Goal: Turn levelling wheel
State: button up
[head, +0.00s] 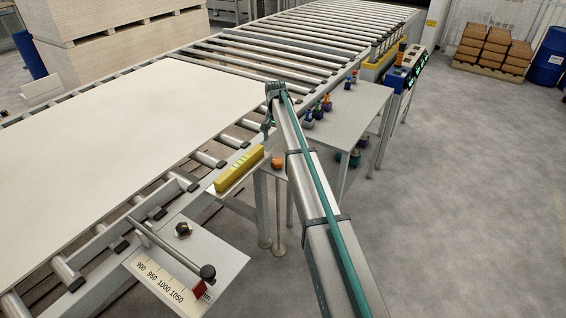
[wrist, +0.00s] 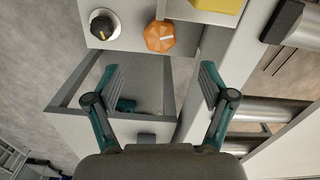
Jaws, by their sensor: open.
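An orange lobed wheel (head: 277,163) with a pale line on its face, which looks like the levelling wheel, sits beside a yellow spirit level (head: 239,168) at the conveyor's side. In the wrist view the orange wheel (wrist: 160,37) is at the top centre, just beyond my fingertips. My gripper (wrist: 160,78) is open and empty, its two teal fingers apart and not touching the wheel. In the head view my gripper (head: 267,128) hangs beyond the wheel, partly hidden by my arm. The yellow level (wrist: 212,6) is cut off at the wrist view's top edge.
A black knob (wrist: 104,25) with a yellow mark sits left of the wheel. A large white board (head: 100,140) lies on the rollers. A grey table (head: 350,115) with small coloured items stands behind my arm. A scale plate (head: 215,255) with a red pointer is front left.

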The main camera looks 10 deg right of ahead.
aim_at(277, 160)
jog(key=f, duration=0.3)
jog(key=f+p, duration=0.1)
jog(key=f, duration=0.7)
jog(key=shift+w+d+f+p, duration=0.25)
jog(key=shift+w+p, duration=0.05)
jog(key=shift+p, duration=0.05)
jog(key=c, duration=1.2)
